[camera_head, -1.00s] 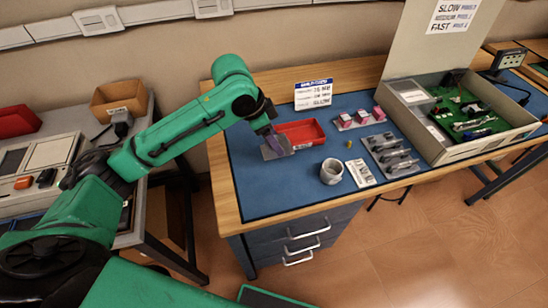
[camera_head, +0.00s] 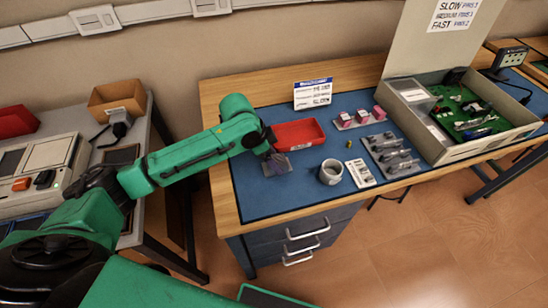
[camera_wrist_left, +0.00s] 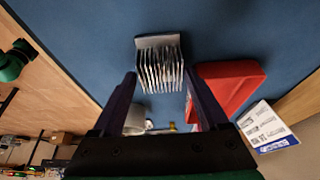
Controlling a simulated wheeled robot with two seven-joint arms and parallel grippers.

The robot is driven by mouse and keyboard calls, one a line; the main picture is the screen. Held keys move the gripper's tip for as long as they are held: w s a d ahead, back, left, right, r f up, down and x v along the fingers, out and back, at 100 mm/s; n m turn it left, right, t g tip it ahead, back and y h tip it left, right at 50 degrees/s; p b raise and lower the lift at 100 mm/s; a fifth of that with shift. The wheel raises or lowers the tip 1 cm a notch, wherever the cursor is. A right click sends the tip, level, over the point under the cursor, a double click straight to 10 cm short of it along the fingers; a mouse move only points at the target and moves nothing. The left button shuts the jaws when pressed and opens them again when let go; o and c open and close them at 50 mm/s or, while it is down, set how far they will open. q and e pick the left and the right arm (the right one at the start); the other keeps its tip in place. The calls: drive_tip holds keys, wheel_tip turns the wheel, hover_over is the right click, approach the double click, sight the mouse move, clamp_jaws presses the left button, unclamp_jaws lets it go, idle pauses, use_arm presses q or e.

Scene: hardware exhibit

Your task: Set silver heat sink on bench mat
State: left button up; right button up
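The silver heat sink (camera_wrist_left: 158,62), a finned block, shows against the blue bench mat (camera_wrist_left: 235,35) in the left wrist view. In the head view the heat sink (camera_head: 279,170) is at the left of the mat (camera_head: 250,203), just in front of the red tray's left end, partly hidden by my gripper. My left gripper (camera_head: 272,155) is over it. In the wrist view its purple fingers (camera_wrist_left: 160,72) stand apart on either side of the heat sink, with narrow gaps visible. Whether the heat sink rests fully on the mat is hard to tell. My right gripper is not in view.
The red tray (camera_head: 299,134) is close by the gripper. A pale cup (camera_head: 331,172), a white strip (camera_head: 360,173), a grey rack (camera_head: 390,155) and pink parts (camera_head: 360,118) stand to the right. A small sign (camera_head: 313,93) stands behind. The mat's front left is bare.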

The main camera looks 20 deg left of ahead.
use_arm(q)
drive_tip(key=shift+r, duration=0.1)
drive_tip(key=shift+a+r, duration=0.15)
drive_tip(key=shift+r, duration=0.2)
drive_tip(key=v, duration=1.1)
